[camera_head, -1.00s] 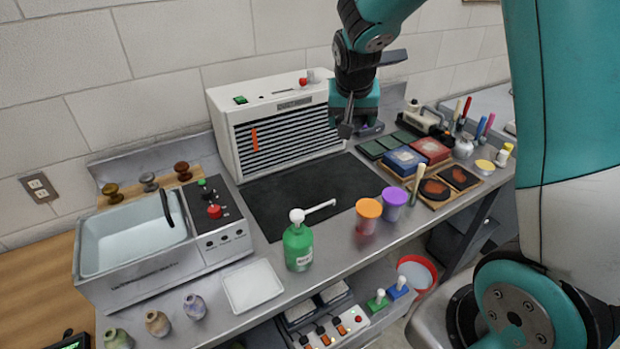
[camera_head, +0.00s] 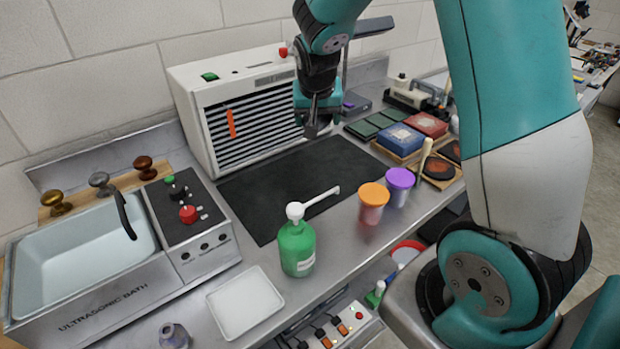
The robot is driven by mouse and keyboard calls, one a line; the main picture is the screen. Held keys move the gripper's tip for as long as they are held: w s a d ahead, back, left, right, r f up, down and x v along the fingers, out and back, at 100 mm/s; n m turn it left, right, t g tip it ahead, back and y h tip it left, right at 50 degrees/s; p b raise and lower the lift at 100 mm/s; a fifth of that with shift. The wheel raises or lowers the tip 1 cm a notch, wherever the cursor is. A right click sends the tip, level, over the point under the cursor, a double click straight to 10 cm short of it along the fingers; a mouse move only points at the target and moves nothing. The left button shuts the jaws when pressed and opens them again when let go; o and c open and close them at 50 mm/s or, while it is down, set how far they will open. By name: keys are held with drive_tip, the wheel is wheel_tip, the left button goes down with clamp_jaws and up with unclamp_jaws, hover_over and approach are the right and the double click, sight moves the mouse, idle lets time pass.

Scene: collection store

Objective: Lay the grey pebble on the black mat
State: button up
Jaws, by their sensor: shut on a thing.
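The black mat (camera_head: 285,192) lies flat and bare on the steel bench, in front of the white slatted cabinet. My gripper (camera_head: 317,128) points down over the mat's back right part, close to the cabinet's right front edge. It is shut on a small dark grey lump at its tips, which looks like the grey pebble (camera_head: 318,132). The lump is small and partly covered by the fingers. It appears held above the mat, apart from it.
The slatted cabinet (camera_head: 240,75) stands directly behind the mat. The ultrasonic bath (camera_head: 140,290) is left. Blue and red boxes (camera_head: 401,140) stand right.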

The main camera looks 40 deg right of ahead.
sight(316, 183)
wheel_tip(316, 183, down, 18)
drive_tip(key=p, duration=0.3)
drive_tip(key=shift+a+r, duration=0.1)
drive_tip(key=shift+r, duration=0.1)
drive_tip(key=shift+f, duration=0.1)
drive_tip(key=o, duration=1.1)
